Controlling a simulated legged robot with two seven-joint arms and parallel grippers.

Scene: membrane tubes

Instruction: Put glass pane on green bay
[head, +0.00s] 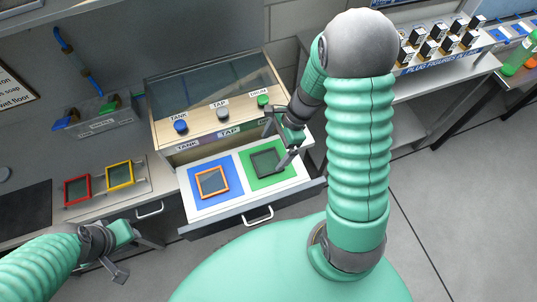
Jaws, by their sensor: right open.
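The green bay (288,180) is the right square in the pulled-out white drawer. A dark-framed glass pane (264,163) lies flat on it, partly behind my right gripper. My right gripper (277,143) is open above the green bay's upper right part, its fingers apart and holding nothing. An orange-framed glass pane (212,182) lies on the blue bay (233,195) beside it. My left gripper (127,256) is low at the left, away from the drawer, with its fingers apart and empty.
A box with blue, grey and green knobs (222,114) stands behind the drawer (250,207). A clear bin (108,122) is at the back left, a bottle shelf (447,62) at the right.

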